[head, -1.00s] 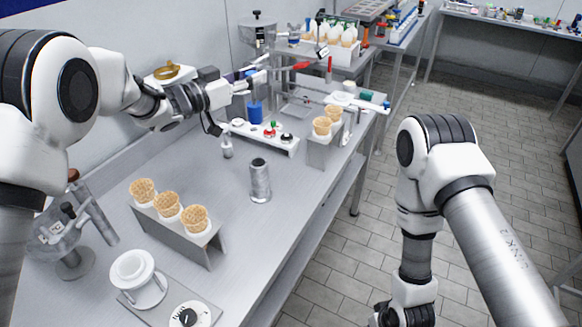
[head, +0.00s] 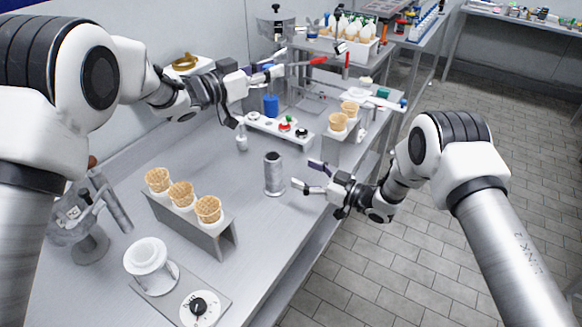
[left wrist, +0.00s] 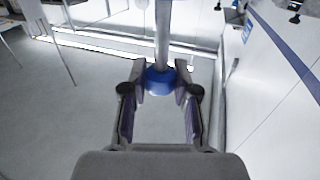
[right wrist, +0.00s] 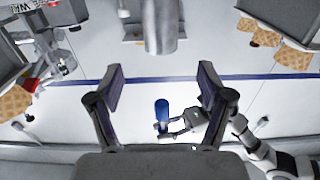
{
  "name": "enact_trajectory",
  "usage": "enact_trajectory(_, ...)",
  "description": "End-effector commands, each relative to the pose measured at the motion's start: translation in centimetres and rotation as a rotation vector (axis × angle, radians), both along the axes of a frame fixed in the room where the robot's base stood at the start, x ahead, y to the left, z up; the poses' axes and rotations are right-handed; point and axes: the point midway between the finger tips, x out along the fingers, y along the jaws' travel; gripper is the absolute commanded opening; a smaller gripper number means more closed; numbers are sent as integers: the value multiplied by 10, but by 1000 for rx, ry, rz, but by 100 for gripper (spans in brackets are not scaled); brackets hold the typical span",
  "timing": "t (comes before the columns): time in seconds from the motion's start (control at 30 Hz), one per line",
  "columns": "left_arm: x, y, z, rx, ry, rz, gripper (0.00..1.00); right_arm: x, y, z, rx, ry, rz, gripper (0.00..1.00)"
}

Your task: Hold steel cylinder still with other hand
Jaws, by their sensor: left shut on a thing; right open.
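The steel cylinder (head: 273,174) stands upright on the metal counter in the head view. It also shows at the top centre of the right wrist view (right wrist: 160,25), cut off by the frame edge. My right gripper (head: 304,174) is open and empty, just right of the cylinder, with its fingers pointing at it and apart from it. My left gripper (head: 279,72) is higher and farther back, shut on a blue object (head: 271,105) whose blue part hangs below the fingers. In the left wrist view, blue shows between the fingertips (left wrist: 160,80).
A stand with several waffle cones (head: 181,193) is left of the cylinder, and another cone stand (head: 343,135) is behind to the right. A white strip with colored knobs (head: 280,130) lies behind. A white cup (head: 148,255) and a dial plate are in front. Counter around the cylinder is clear.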

Motion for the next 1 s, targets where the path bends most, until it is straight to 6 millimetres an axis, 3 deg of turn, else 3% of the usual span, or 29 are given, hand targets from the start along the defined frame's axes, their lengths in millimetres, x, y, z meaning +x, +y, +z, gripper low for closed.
enact_trajectory(0.4,0,0,0,-1,-1,0,0,51,72,-1,-3,0,-1,79)
enact_trajectory(0.53,0,0,0,-1,-1,0,0,59,83,0,-2,1,-3,79)
enact_trajectory(0.8,0,0,0,-1,-1,0,0,61,85,0,-2,3,-4,79)
enact_trajectory(0.87,0,0,0,-1,-1,0,0,61,85,0,-2,3,-4,61)
enact_trajectory(1.0,0,0,0,-1,-1,0,0,61,85,0,-2,3,-4,12)
